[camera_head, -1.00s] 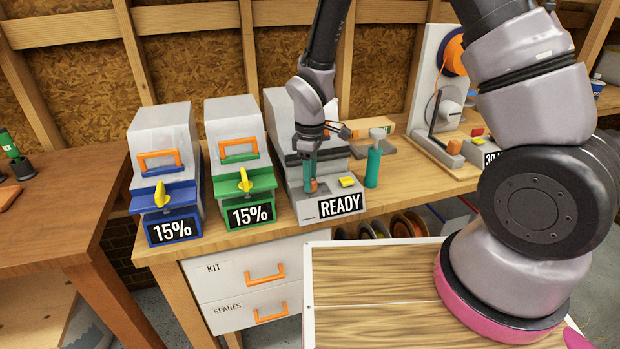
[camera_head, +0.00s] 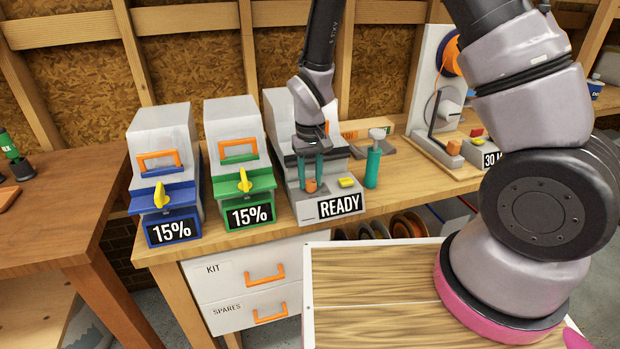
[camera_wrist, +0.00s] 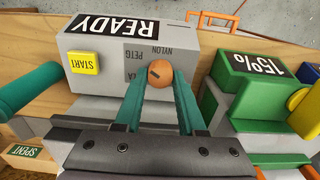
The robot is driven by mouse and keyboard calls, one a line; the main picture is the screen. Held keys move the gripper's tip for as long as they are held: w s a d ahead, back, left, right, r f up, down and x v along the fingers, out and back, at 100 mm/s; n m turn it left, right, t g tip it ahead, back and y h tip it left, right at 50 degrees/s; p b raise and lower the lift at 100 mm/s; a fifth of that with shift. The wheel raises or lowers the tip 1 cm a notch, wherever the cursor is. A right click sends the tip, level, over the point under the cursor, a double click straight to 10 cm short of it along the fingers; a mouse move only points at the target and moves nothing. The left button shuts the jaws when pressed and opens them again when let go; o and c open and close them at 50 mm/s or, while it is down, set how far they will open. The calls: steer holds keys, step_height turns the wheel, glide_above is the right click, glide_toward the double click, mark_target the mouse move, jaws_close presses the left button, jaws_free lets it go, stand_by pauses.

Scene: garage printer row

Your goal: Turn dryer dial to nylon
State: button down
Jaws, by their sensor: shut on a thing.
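The grey dryer (camera_head: 308,213) stands on the bench with a READY display (camera_head: 340,205). Its orange dial (camera_head: 311,186) sits on the sloped front panel beside a yellow button. In the wrist view the dial (camera_wrist: 159,74) has a short dark mark, and PETG and NYLON are printed around it. A further label is partly hidden by a finger. I cannot tell for certain which label the mark points at. My gripper (camera_head: 312,178), with two teal fingers, reaches down from above. In the wrist view its fingertips (camera_wrist: 158,84) are shut on the dial's two sides.
A green box (camera_head: 238,190) and a blue box (camera_head: 165,195), both reading 15%, stand to the left. A teal bottle-like thing (camera_head: 373,167) stands close on the right. A printer (camera_head: 440,100) is farther right.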

mark_target(311, 181)
steer(key=m, duration=0.5)
steer(key=shift+m, duration=0.3)
steer(key=m, duration=0.5)
steer(key=shift+d+m, duration=0.1)
steer(key=shift+m, duration=0.2)
steer(key=c, duration=0.5)
jaws_free()
step_height(311, 181, up, 11)
